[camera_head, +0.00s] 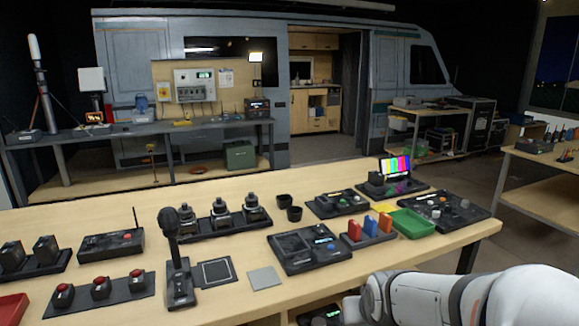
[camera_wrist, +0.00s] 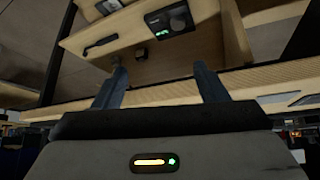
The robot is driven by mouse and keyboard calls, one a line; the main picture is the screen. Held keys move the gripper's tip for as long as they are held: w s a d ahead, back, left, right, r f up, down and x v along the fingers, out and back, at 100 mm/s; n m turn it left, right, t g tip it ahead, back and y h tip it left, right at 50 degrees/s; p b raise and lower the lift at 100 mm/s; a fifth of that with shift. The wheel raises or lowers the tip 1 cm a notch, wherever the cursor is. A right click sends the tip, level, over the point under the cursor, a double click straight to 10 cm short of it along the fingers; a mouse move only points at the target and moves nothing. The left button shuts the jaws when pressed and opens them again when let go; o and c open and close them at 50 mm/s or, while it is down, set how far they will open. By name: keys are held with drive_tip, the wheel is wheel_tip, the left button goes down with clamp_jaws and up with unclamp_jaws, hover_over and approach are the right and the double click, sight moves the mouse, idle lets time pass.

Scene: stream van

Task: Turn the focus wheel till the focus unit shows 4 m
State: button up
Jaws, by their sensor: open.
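In the wrist view a dark unit (camera_wrist: 168,20) with a round dark wheel (camera_wrist: 180,17) and a small lit green display (camera_wrist: 159,33) sits on a light wood surface; it looks like the focus unit. The display's digits are too small to read. My gripper (camera_wrist: 159,68) has its two fingers wide apart, with nothing between them. The unit lies beyond the fingertips, apart from them. In the head view a dark device with a green light (camera_head: 326,314) shows below the front table edge, partly cut off; I cannot tell if it is the same unit.
My white arm crosses the lower right of the head view, close to the wooden table (camera_head: 235,293). The table holds several control boxes, a gooseneck microphone (camera_head: 174,250) and a green tray (camera_head: 413,223). In the wrist view a dark handle-like bar (camera_wrist: 100,47) lies left of the unit.

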drive_tip(key=s+r+g+p, duration=0.4)
drive_tip(key=s+r+p, duration=0.3)
drive_tip(key=s+r, duration=0.5)
drive_tip(key=shift+s+r+p, duration=0.25)
drive_tip(key=shift+s+p, duration=0.05)
drive_tip(key=shift+s, duration=0.05)
drive_tip(key=shift+a, duration=0.1)
